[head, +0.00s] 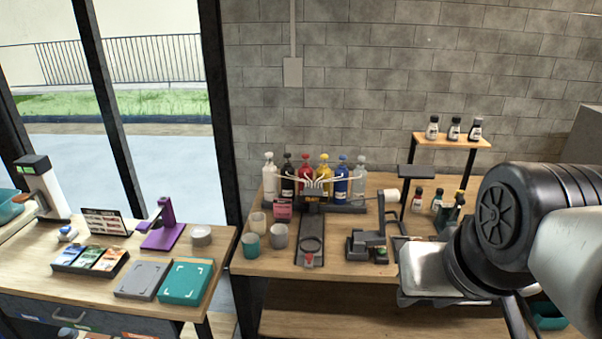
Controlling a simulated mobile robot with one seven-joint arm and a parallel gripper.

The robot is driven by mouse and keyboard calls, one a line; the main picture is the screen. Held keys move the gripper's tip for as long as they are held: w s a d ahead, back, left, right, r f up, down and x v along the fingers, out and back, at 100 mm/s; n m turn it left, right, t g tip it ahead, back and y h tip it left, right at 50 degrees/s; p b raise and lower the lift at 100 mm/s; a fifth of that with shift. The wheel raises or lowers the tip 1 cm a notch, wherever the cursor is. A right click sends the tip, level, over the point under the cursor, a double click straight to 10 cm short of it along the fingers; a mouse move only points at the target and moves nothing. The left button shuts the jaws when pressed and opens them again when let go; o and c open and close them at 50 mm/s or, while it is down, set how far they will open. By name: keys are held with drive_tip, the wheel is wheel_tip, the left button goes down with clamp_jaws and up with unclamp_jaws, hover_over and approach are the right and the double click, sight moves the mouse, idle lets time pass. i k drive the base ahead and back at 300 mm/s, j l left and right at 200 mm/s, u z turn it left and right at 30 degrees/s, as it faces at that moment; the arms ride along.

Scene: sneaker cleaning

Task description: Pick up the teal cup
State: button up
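The teal cup (250,245) stands upright near the front left corner of the right-hand wooden table. A grey cup (279,236) stands close to its right and a cream cup (258,222) just behind it. My arm (510,215) fills the right foreground, well to the right of the teal cup. My gripper's fingers cannot be made out, so its opening and any contents are hidden. Nothing touches the teal cup from my side.
Behind the cups stands a rack of several coloured bottles (305,175) with pale spouts. A black stand with a ring (311,247) is right of the grey cup, then a dark device (370,245). A gap separates this table from the left table (110,270).

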sight(250, 241)
drive_tip(key=i+j+z, duration=0.1)
drive_tip(key=i+j, duration=0.2)
drive_tip(key=i, duration=0.3)
drive_tip(key=i+j+z, duration=0.1)
drive_tip(key=i+j, duration=0.25)
drive_tip(key=i, duration=0.2)
